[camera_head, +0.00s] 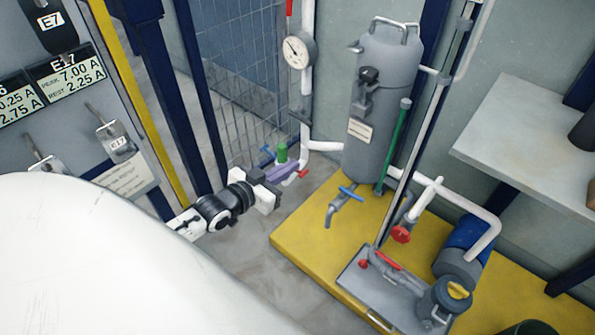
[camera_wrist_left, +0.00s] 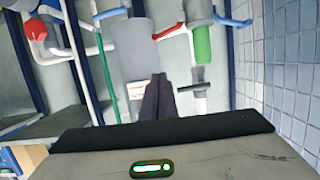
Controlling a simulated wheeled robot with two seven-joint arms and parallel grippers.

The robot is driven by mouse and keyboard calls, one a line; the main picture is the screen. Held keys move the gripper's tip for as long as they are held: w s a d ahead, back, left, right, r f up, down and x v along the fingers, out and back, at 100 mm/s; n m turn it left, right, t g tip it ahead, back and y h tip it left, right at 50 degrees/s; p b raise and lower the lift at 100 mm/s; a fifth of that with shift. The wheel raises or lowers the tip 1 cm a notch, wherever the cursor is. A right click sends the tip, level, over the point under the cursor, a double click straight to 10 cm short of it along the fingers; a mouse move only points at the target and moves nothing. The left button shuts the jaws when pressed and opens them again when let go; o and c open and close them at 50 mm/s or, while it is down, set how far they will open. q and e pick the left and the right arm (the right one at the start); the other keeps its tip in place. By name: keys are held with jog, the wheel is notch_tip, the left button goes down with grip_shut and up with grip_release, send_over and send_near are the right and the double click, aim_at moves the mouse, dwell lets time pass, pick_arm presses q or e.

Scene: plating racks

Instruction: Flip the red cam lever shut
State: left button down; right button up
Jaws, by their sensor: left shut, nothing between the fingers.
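A short red lever (camera_head: 302,173) sticks out at the white pipe's lower end, beside a green sleeve (camera_head: 282,152) with a blue lever (camera_head: 267,153). The left wrist view shows this red lever (camera_wrist_left: 168,32) pointing left, with the green sleeve (camera_wrist_left: 202,45) to its right. My left gripper (camera_head: 291,171) is close beside the red lever. Its dark purple fingers (camera_wrist_left: 160,78) are shut and empty, with the tips below the lever in the wrist view. I cannot tell whether they touch it. Another red lever (camera_head: 388,260) lies on the floor-level grey unit. My right gripper is not in view.
A grey tank (camera_head: 382,110) stands on a yellow platform (camera_head: 300,236) to the right of my gripper. A gauge (camera_head: 298,51) hangs on the white pipe above. A mesh fence (camera_head: 245,110) is behind. A blue-handled tap (camera_head: 341,205) juts from the tank.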

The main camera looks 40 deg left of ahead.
pick_arm(q)
jog(key=w+f+b, duration=0.2)
jog(key=w+f, duration=0.1)
jog(key=f, duration=0.2)
jog(key=shift+w, duration=0.3)
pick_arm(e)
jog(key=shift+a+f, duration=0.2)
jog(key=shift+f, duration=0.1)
pick_arm(q)
jog(key=shift+d, duration=0.1)
jog(key=shift+s, duration=0.1)
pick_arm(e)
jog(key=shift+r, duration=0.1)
